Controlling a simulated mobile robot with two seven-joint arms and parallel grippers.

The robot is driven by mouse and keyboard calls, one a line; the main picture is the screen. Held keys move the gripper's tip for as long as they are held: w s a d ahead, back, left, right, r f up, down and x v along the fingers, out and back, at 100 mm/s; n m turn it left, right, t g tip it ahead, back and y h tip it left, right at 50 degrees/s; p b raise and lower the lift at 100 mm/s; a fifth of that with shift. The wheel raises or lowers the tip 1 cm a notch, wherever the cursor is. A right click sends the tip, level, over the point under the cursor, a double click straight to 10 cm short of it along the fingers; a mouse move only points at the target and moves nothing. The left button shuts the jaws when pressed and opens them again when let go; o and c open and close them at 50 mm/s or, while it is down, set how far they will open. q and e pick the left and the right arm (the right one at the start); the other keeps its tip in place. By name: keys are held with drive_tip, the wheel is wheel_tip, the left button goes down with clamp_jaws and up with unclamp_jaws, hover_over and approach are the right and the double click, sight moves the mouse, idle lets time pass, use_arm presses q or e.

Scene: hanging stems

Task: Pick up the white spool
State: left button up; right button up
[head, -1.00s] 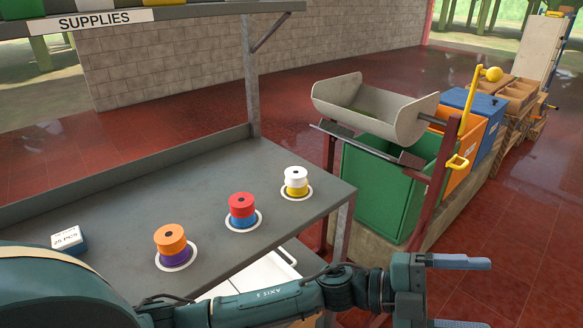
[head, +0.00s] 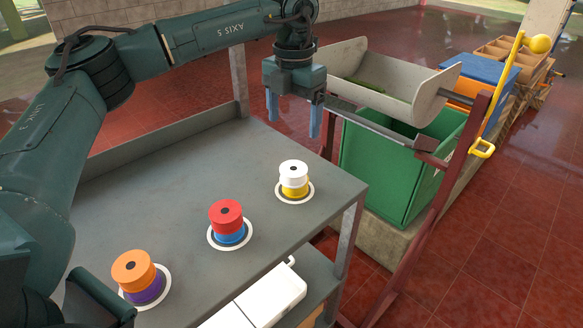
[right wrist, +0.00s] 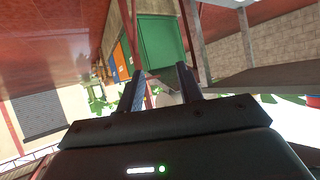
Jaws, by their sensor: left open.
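The white spool (head: 293,168) sits on top of a yellow spool (head: 294,188) inside a white ring on the grey table (head: 190,195), near its right end. My left gripper (head: 293,120) is open and empty, fingers pointing down, in the air above the white spool and apart from it. Both spools show clearly. My right gripper is out of the head view; in the right wrist view its two fingers (right wrist: 161,78) stand apart with nothing held between them.
A red spool (head: 225,213) on a blue one and an orange spool (head: 133,270) on a purple one stand in their own rings to the left. A green bin (head: 385,172) and a tilted beige trough (head: 400,88) are beyond the table's right end.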

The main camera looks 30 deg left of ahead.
use_arm(q)
hover_over(292, 169)
wheel_tip(292, 169, down, 7)
drive_tip(key=shift+d+f+p, duration=0.15)
drive_tip(key=shift+f+p, duration=0.05)
drive_tip(key=shift+p, duration=0.15)
drive_tip(key=shift+f+p, duration=0.6)
drive_tip(key=shift+f, duration=2)
drive_tip(key=c, duration=1.1)
